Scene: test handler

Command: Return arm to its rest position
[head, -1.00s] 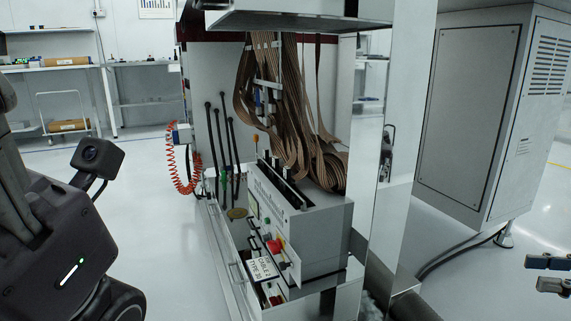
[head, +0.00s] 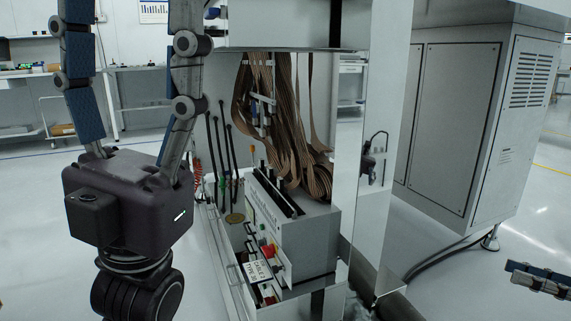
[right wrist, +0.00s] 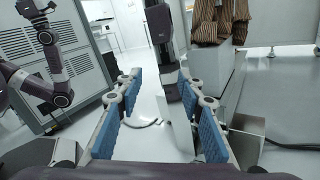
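My left gripper (head: 128,20) stands large at the left of the head view. Its dark palm is low, and its two blue-padded fingers point up, wide apart, with nothing between them. The finger ends run to the top edge. My right gripper (head: 514,273) shows at the right edge of the head view, its fingers pointing left. In the right wrist view, the right gripper's blue-padded fingers (right wrist: 160,85) are apart with only floor and background between them. At the left of that view is my other arm (right wrist: 55,85), bent at a dark joint.
A cabinet of brown ribbon cables (head: 285,150) and a control box (head: 295,235) stand mid-view, right of my left gripper. A tall grey cabinet (head: 450,130) is at the right. Pale benches (head: 140,85) stand far back. Bare floor (head: 45,215) lies at the left.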

